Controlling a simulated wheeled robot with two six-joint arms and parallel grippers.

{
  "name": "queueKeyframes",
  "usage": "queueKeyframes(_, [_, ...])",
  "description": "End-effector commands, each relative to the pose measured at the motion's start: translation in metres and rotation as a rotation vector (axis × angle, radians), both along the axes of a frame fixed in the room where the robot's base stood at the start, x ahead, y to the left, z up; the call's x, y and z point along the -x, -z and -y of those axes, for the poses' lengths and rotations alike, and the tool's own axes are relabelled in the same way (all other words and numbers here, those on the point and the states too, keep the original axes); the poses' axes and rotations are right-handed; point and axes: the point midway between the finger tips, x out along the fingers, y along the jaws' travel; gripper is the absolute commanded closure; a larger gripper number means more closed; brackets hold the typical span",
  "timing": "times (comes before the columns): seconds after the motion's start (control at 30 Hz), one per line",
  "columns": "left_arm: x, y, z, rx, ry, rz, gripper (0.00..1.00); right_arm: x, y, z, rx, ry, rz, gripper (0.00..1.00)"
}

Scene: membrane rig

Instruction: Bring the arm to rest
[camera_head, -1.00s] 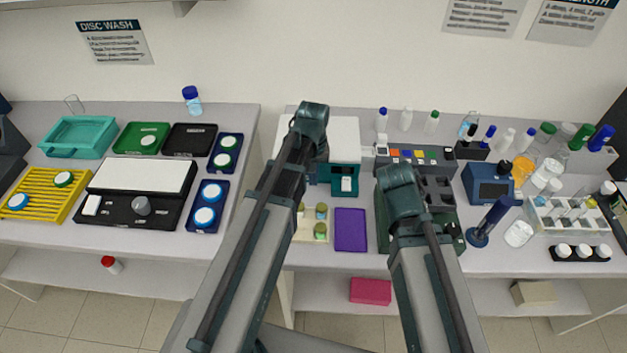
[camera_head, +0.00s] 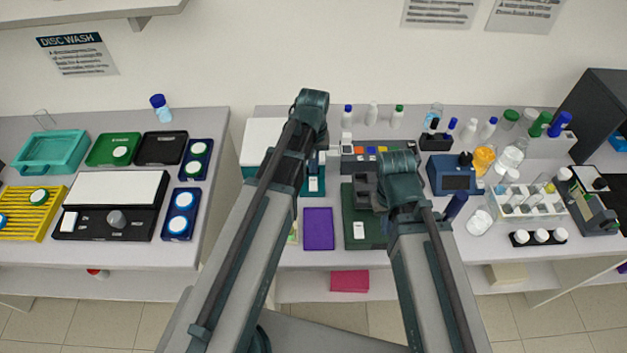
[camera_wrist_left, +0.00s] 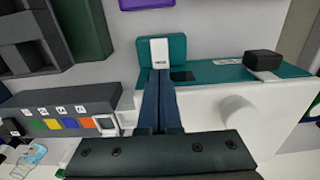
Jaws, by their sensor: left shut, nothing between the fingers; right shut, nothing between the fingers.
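Both of my arms reach forward over the bench in the head view, bent at raised joints. My left gripper (camera_wrist_left: 160,78) shows in the left wrist view, its two dark blue fingers together and empty. The fingertips appear in front of a white tag (camera_wrist_left: 160,52) on a teal instrument (camera_wrist_left: 205,50); the gap between them is hard to judge.
A purple mat (camera_head: 318,229) and a dark green block (camera_head: 361,232) lie near the front edge. A box with coloured buttons (camera_head: 365,166), bottles and a blue device (camera_head: 455,174) stand close to the arms. A bench gap (camera_head: 222,235) lies left.

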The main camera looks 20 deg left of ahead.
Motion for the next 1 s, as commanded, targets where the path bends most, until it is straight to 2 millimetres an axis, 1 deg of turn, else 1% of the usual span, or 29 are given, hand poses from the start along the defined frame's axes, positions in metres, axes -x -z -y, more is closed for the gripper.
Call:
queueKeyframes(0.17, [0.003,0.0,0.003,-0.001,0.009,0.0,1.0,0.0,0.0,0.0,0.0,0.0,0.001,1.0])
queueKeyframes(0.23, [0.013,0.001,0.012,-0.006,0.048,-0.004,1.0,0.0,0.001,0.0,0.0,0.0,0.001,1.0])
queueKeyframes(0.27, [0.021,0.002,0.019,-0.01,0.076,-0.007,1.0,0.0,0.002,0.0,0.0,0.0,0.001,1.0])
queueKeyframes(0.43, [0.082,0.006,0.068,-0.05,0.326,-0.03,1.0,0.0,0.006,0.0,0.0,0.0,0.001,1.0])
queueKeyframes(0.5, [0.105,0.007,0.082,-0.067,0.422,-0.039,1.0,0.0,0.008,0.0,0.0,0.0,0.001,1.0])
queueKeyframes(0.6, [0.128,0.008,0.096,-0.084,0.53,-0.048,1.0,0.0,0.009,0.0,0.0,0.0,0.001,1.0])
queueKeyframes(0.63, [0.134,0.008,0.098,-0.088,0.553,-0.051,1.0,0.0,0.009,0.0,0.0,0.0,0.001,1.0])
queueKeyframes(0.7, [0.141,0.008,0.102,-0.096,0.592,-0.055,1.0,0.0,0.01,0.0,0.0,0.0,0.001,1.0])
queueKeyframes(0.77, [0.144,0.008,0.104,-0.098,0.609,-0.056,1.0,0.0,0.01,0.0,0.0,0.0,0.001,1.0])
queueKeyframes(1.0, [0.143,0.008,0.105,-0.099,0.614,-0.058,1.0,0.0,0.009,0.0,0.0,0.0,0.001,1.0])
